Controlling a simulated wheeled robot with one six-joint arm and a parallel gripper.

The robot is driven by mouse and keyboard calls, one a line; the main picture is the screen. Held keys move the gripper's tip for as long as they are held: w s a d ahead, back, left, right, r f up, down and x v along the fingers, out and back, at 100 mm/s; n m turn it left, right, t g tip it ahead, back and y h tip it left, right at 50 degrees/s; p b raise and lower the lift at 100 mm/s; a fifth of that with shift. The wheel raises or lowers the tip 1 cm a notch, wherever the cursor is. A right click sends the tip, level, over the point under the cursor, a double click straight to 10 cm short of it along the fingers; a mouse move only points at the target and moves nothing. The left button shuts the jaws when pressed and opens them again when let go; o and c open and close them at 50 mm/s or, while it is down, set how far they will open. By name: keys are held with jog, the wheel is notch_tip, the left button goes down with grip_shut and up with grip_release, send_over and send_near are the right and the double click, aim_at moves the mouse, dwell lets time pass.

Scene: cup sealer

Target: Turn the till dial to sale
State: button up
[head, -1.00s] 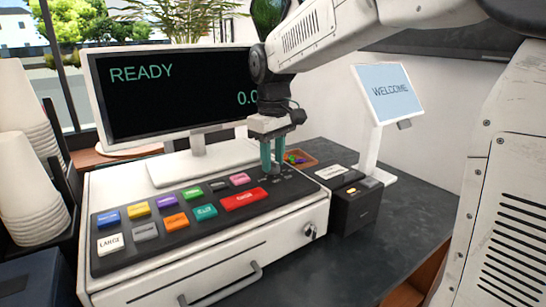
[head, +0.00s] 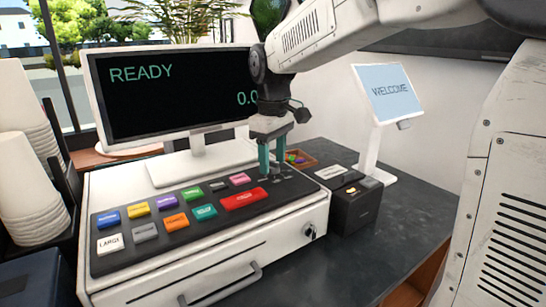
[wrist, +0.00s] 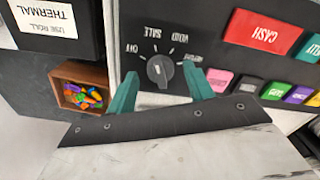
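The till dial (wrist: 160,70) is a dark round knob with a raised grip on the till's black panel. Labels OFF, SALE (wrist: 153,32) and VOID, plus one too small to read, fan around it. A pale mark shows on the knob, but I cannot tell for sure which label it points at. My gripper (wrist: 162,90) is open, with one teal finger on each side of the dial, apart from the knob in the wrist view. In the head view my gripper (head: 272,160) is low over the panel's right end. The dial is partly hidden there by the fingers.
Coloured keys, including the red CASH key (head: 243,199), lie left of my gripper in the head view. The till screen (head: 175,90) reads READY close behind. A black printer (head: 356,205), a small wooden tray (head: 302,159) and a WELCOME display (head: 388,93) stand to the right.

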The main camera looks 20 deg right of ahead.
notch_tip(320, 180, up, 8)
jog(key=shift+f, duration=0.1)
dwell(0.5)
dwell(0.4)
jog(key=shift+f+m, duration=0.2)
jog(key=shift+m, duration=1)
jog(key=s+f, duration=0.2)
jog(key=s, duration=0.1)
jog(key=s+f, duration=0.1)
jog(key=shift+s+d+f, duration=0.15)
jog(key=shift+d+f, duration=0.1)
jog(key=shift+f, duration=0.1)
jog(key=s+d+f+m, duration=0.1)
jog(key=s+f, duration=0.1)
jog(key=s, duration=0.6)
jog(key=s+f+m+t, duration=0.1)
jog(key=s+f+m, duration=0.1)
jog(key=s, duration=0.6)
jog(key=s+d+f+m, duration=0.1)
jog(key=s+f, duration=0.3)
jog(key=s, duration=0.3)
jog(key=shift+s+d, duration=0.35)
jog(key=shift+s, duration=0.05)
